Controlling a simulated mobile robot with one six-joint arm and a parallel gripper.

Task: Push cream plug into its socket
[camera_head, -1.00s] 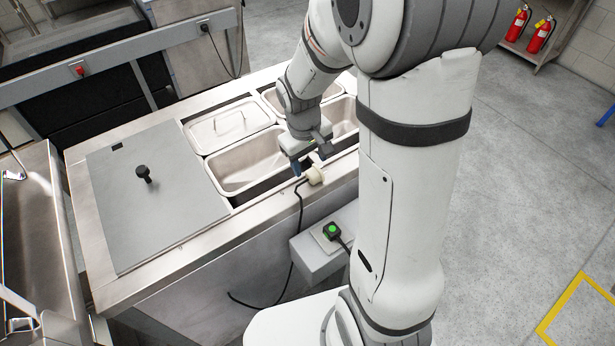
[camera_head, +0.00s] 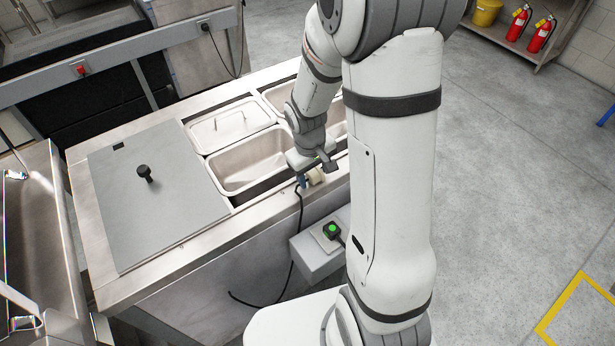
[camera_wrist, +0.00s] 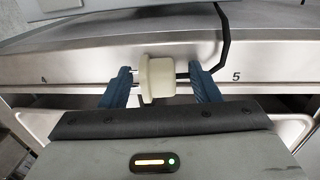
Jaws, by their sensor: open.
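The cream plug (camera_wrist: 157,79) lies on the steel counter rim, its metal prongs pointing left in the wrist view. It also shows in the head view (camera_head: 316,176), beside the fingertips. My gripper (camera_wrist: 160,88) is open, with one blue finger on either side of the plug. Gaps show beside the plug body; the prongs reach close to the left finger, and I cannot tell if they touch it. In the head view my gripper (camera_head: 308,181) is low over the counter's front edge. I cannot make out the cream plug's socket.
A black cable (camera_head: 299,215) hangs down the counter front. A grey box (camera_head: 318,262) with a green-lit black fitting (camera_head: 332,231) projects below. Steel pans (camera_head: 250,160) are sunk into the counter behind my gripper. A flat lid (camera_head: 155,195) covers the left side.

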